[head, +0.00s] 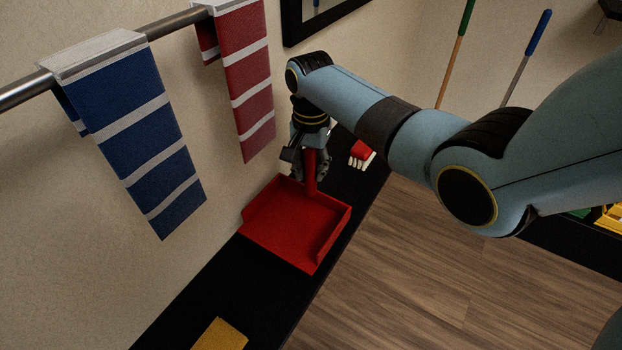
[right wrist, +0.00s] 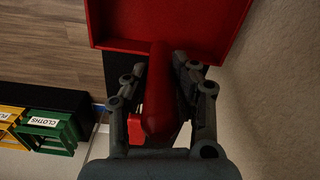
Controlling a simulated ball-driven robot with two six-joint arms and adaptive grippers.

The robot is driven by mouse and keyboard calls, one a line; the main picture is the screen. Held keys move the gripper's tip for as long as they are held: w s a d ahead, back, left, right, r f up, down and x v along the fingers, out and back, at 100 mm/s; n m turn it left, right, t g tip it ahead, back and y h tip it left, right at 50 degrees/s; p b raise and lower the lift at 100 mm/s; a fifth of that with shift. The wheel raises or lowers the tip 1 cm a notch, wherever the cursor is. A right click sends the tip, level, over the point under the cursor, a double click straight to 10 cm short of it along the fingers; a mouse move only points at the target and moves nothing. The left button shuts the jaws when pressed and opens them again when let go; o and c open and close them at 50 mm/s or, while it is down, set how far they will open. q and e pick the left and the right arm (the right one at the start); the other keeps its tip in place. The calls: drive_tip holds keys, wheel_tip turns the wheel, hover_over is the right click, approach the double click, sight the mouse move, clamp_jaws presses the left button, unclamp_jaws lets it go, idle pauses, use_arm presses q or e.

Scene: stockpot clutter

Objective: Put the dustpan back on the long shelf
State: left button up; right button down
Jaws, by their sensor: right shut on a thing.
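The red dustpan (head: 296,226) is over the long black shelf (head: 262,285) along the wall in the head view. Whether it touches the shelf I cannot tell. My right gripper (head: 312,174) is shut on the dustpan's handle, from above. In the right wrist view the gripper (right wrist: 160,90) has its fingers on both sides of the red handle, and the dustpan's pan (right wrist: 190,25) shows at the top. My left gripper is not in view.
A red brush with white bristles (head: 361,152) lies on the shelf behind the dustpan. A yellow item (head: 220,335) lies at the near end. Blue (head: 140,135) and red (head: 243,80) striped towels hang from a rail.

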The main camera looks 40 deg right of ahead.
sight(311, 180)
wheel_tip(311, 180, down, 4)
drive_tip(key=shift+r+b, duration=0.25)
drive_tip(key=shift+b, duration=0.1)
drive_tip(key=c, duration=1.1)
unclamp_jaws()
drive_tip(key=shift+o, duration=0.2)
wheel_tip(311, 180, up, 12)
drive_tip(key=p, duration=0.2)
drive_tip(key=shift+r+p, duration=0.1)
drive_tip(key=shift+p, duration=0.3)
